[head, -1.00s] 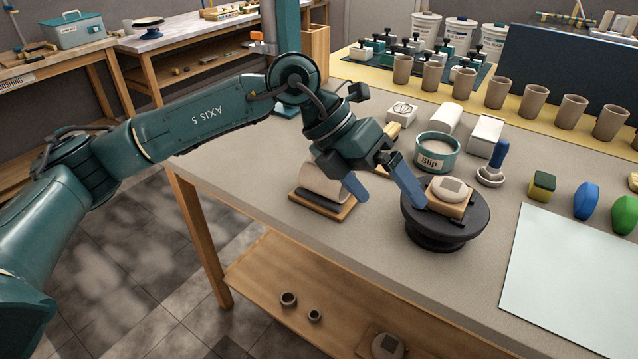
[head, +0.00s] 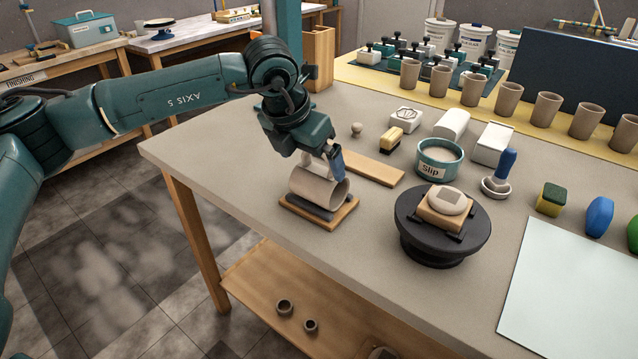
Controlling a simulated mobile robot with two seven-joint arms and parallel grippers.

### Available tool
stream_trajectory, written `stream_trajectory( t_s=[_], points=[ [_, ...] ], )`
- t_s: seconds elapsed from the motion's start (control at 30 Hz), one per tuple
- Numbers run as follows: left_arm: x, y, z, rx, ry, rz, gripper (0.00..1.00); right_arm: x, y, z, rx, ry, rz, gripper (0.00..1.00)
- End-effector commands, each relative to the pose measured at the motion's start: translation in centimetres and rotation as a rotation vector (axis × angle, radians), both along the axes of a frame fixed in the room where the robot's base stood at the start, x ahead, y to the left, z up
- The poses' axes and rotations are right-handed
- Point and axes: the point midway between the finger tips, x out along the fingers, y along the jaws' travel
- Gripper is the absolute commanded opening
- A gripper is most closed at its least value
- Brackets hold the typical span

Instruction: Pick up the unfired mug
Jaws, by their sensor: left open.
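A pale clay cylinder, open at its right end, looks like the unfired mug (head: 315,190). It lies on its side in a dark cradle on a small wooden board (head: 318,218) near the table's left front edge. My left gripper (head: 323,166) points down just above and behind the mug and is open. One blue finger shows by the mug's upper right rim; the other is mostly hidden. Whether a finger touches the mug cannot be told. My right gripper is out of view.
A dark turntable (head: 445,248) with a wooden block and a pale disc stands to the right. Behind are a slip pot (head: 439,162), a wooden strip (head: 370,170) and a brush (head: 391,140). Brown cups (head: 508,98) line the back. A pale sheet (head: 570,285) lies at front right.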

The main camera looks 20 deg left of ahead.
Motion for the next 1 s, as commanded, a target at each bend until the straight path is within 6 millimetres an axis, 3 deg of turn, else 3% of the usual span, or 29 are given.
stream_trajectory(
  t_s=[0.33, 0.67, 1.0],
  points=[
    [1.9, -1.2, -4.0, 0.0, 0.003, 0.0, 1.0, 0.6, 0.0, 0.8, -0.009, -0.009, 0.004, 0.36],
    [2.1, -1.2, -4.6, 0.0, 0.001, -0.001, 0.99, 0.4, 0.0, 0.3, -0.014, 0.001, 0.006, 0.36],
    [2.1, -1.2, -4.5, -0.001, 0.001, 0.0, 0.71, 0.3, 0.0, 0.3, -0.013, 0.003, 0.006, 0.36]
  ],
)
